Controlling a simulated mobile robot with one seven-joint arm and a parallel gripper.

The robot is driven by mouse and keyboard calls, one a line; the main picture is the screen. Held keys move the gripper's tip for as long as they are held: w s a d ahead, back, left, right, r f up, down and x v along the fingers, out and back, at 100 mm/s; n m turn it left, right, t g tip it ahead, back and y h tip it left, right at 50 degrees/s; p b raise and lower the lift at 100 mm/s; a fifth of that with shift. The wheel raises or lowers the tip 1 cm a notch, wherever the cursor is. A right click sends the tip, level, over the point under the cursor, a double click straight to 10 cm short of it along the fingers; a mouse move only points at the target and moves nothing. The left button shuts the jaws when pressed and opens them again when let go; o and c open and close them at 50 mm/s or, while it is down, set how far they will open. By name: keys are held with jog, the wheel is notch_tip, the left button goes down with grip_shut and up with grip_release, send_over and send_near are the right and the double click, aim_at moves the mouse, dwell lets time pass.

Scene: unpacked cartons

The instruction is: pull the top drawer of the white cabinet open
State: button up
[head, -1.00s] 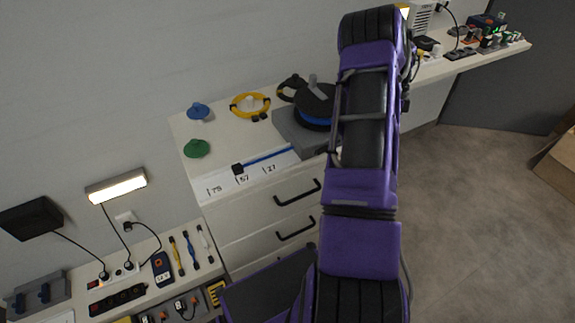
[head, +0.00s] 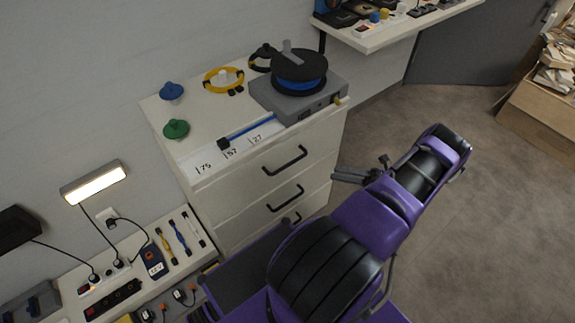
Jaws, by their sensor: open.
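The white cabinet (head: 150,115) stands against the wall with its drawers shut. Its top drawer (head: 235,182) has a dark bar handle (head: 285,161). More drawers with similar handles (head: 285,198) lie below. My gripper (head: 337,174) is open, to the right of the cabinet front. Its dark fingers point left toward the drawer fronts, apart from the top handle in the picture. The gap between the fingers is small in this view. My purple arm hides the lower right part of the cabinet.
A low bench (head: 150,285) with tools adjoins at left. Open floor (head: 450,180) lies right.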

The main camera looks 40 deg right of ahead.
aim_at(288, 164)
jog(key=p+x, duration=0.2)
jog(key=x, duration=1.4)
jog(key=shift+w+a, duration=0.1)
jog(key=shift+a, duration=0.15)
jog(key=shift+c, duration=0.3)
grip_shut()
dwell(0.4)
